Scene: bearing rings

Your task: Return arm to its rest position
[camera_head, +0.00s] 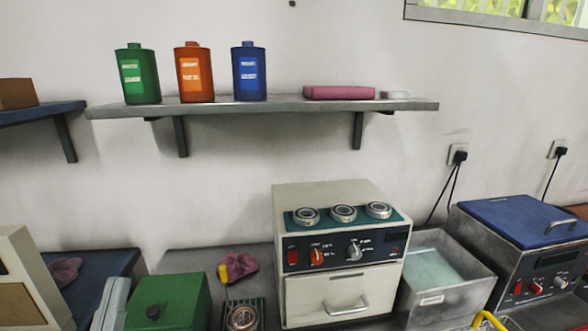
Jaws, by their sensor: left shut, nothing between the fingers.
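Of my left gripper (292,3), only what looks like a small dark tip shows at the top edge of the head view, shut and empty. It is high above the bench and apart from everything there. The rest of my left arm and my right gripper are out of view. Three metal bearing rings, left (306,215), middle (343,213) and right (378,210), sit in a row on the cream machine (340,300). A round metal piece (242,317) sits in a dark fixture at the bottom edge.
A wall shelf (270,106) holds green, orange and blue bottles and a pink case (339,92). On the bench are a green box (170,300), a crumpled cloth (238,265), a metal basin (440,275) and a blue-lidded unit (525,220).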

